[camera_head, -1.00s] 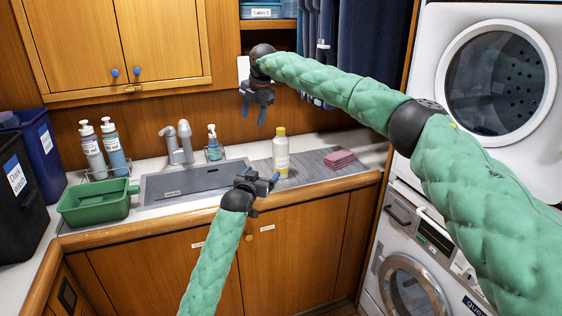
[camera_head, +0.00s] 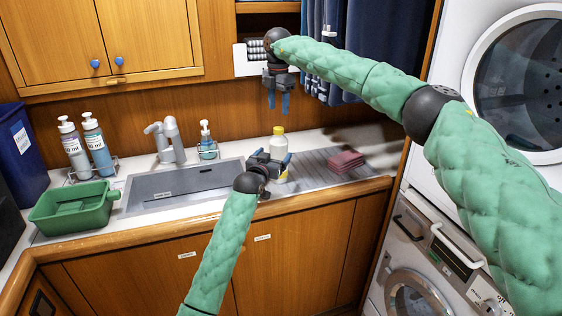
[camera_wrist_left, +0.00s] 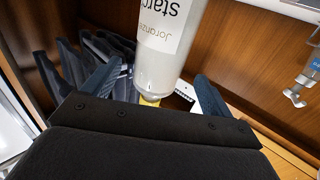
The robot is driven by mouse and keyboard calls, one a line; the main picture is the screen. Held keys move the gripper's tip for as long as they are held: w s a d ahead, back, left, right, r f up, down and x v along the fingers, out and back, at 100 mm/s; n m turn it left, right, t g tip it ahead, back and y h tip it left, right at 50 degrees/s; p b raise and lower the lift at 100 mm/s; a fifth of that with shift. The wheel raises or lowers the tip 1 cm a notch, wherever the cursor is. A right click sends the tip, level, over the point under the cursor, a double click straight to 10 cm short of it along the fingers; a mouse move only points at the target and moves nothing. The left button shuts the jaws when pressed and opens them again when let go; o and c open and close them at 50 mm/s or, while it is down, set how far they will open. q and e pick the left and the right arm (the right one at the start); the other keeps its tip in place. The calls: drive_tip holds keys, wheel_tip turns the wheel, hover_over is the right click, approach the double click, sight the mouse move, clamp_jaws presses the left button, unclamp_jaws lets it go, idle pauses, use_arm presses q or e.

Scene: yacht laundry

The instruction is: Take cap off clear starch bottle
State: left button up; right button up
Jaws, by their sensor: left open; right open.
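The clear starch bottle (camera_head: 278,144) stands upright on the ribbed drainboard, its yellow cap (camera_head: 278,131) on top. My left gripper (camera_head: 271,160) is open in front of the bottle and hides part of its lower body. In the left wrist view the bottle (camera_wrist_left: 168,50) appears upside down between the two blue fingers, which are apart from it; its yellow cap (camera_wrist_left: 150,101) is partly hidden by the gripper body. My right gripper (camera_head: 278,106) is open and empty, fingers pointing down, appearing above the cap. I cannot tell its depth relative to the bottle.
A steel sink (camera_head: 185,187) and tap (camera_head: 166,140) lie left of the bottle. A small soap dispenser (camera_head: 207,143) stands behind the sink. A folded pink cloth (camera_head: 346,160) lies to the right on the drainboard. A green tub (camera_head: 75,207) sits at the left.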

use_arm(q)
drive_tip(key=x, duration=0.6)
drive_tip(key=shift+w+d, duration=0.1)
drive_tip(key=shift+w+r, duration=0.1)
drive_tip(key=shift+r, duration=0.1)
use_arm(e)
drive_tip(key=shift+s+r, duration=0.2)
use_arm(q)
drive_tip(key=shift+w+d, duration=0.1)
drive_tip(key=shift+c, duration=0.3)
use_arm(e)
drive_tip(key=shift+w+f, duration=0.1)
